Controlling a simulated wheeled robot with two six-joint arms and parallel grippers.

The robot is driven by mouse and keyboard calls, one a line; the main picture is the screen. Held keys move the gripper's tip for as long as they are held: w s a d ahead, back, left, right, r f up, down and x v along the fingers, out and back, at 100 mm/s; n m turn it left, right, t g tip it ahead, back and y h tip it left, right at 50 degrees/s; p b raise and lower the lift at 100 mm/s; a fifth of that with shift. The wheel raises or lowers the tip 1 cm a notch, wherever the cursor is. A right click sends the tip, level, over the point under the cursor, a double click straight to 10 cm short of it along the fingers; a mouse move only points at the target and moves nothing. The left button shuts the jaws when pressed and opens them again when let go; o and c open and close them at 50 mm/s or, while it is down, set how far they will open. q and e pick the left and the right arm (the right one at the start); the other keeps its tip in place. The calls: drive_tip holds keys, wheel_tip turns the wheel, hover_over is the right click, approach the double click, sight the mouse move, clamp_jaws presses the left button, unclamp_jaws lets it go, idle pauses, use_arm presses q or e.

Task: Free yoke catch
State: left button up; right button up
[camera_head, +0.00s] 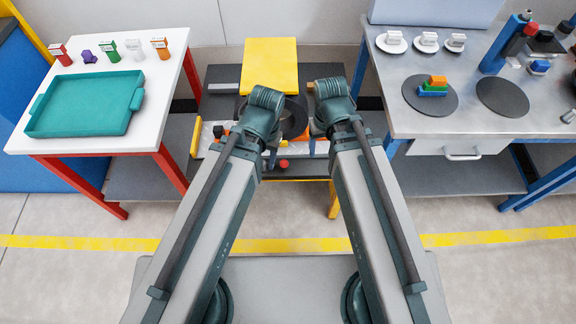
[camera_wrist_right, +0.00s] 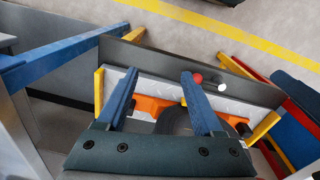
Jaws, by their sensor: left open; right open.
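A dark round coil (camera_head: 296,117) sits on the low middle bench, partly hidden by my arms. Orange parts (camera_wrist_right: 151,106) stand beside the dark coil (camera_wrist_right: 174,124) in the right wrist view; I cannot tell which one is the yoke catch. A red knob (camera_head: 283,163) is at the bench's front, and it also shows in the right wrist view (camera_wrist_right: 197,78) near a white round piece (camera_wrist_right: 222,87). My left gripper (camera_head: 269,160) is open at the coil's left front. My right gripper (camera_wrist_right: 158,76) is open above the orange parts, with nothing visible between its fingers.
A yellow panel (camera_head: 270,66) stands behind the coil. A white table (camera_head: 70,145) at left holds a teal tray (camera_head: 85,130) and several small items. A metal workbench (camera_head: 455,125) at right carries cups, dark discs and coloured blocks. The floor in front is clear.

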wheel_tip(320, 180, down, 6)
drive_tip(key=w+d+b, duration=0.2)
drive_tip(key=b, duration=0.2)
drive_tip(key=n+g+y+b, duration=0.2)
drive_tip(key=n+b, duration=0.3)
drive_tip(key=n, duration=0.4)
hover_over(285, 161)
drive_tip(key=w, duration=0.1)
drive_tip(key=w+d+x, duration=0.1)
drive_tip(key=x, duration=0.3)
drive_tip(key=b+x, duration=0.7)
drive_tip(key=shift+s+d+f, duration=0.1)
drive_tip(key=shift+d+f, duration=0.1)
use_arm(q)
wheel_tip(285, 161, down, 18)
drive_tip(key=shift+r, duration=0.25)
use_arm(e)
clamp_jaws()
